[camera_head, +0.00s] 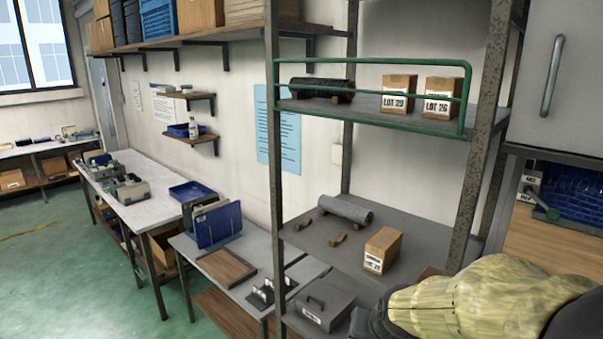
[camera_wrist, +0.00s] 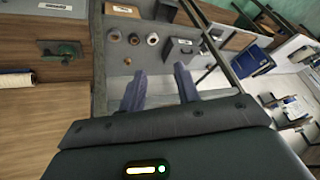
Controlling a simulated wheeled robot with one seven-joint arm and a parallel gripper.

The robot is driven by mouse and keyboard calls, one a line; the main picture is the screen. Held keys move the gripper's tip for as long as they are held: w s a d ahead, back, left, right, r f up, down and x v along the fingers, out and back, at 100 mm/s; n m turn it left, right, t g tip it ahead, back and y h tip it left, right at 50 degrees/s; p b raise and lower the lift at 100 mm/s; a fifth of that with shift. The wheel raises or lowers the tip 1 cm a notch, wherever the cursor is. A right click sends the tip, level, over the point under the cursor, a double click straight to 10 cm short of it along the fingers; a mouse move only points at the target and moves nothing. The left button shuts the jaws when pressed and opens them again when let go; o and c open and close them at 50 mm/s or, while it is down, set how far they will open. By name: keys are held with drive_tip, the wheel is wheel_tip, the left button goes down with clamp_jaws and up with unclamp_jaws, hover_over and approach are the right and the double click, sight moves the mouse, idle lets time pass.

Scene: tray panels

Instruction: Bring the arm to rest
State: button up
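My gripper (camera_wrist: 160,82) shows in the wrist view with its two dark fingers apart and nothing between them. Beyond the fingertips are a grey shelf surface and a grey metal box. In the head view my arm, in a yellowish cover, is at the lower right in front of the shelf rack (camera_head: 276,150). The gripper's fingers cannot be made out in the head view.
The rack's middle shelf (camera_head: 330,255) holds a grey roll (camera_head: 346,209) and a carton (camera_head: 383,250). A green rail (camera_head: 370,62) guards the upper shelf. A grey box (camera_head: 322,304) sits low. Benches (camera_head: 150,205) stand left; the green floor (camera_head: 50,270) has free room.

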drive_tip(key=s+d+f+n+g, duration=0.1)
drive_tip(key=s+f+n+g, duration=0.1)
drive_tip(key=s+f, duration=0.5)
drive_tip(key=shift+s+d+f+n+g+h, duration=0.15)
drive_tip(key=shift+s+d+n+g+h, duration=0.2)
drive_tip(key=shift+s+g, duration=0.55)
drive_tip(key=shift+s, duration=0.15)
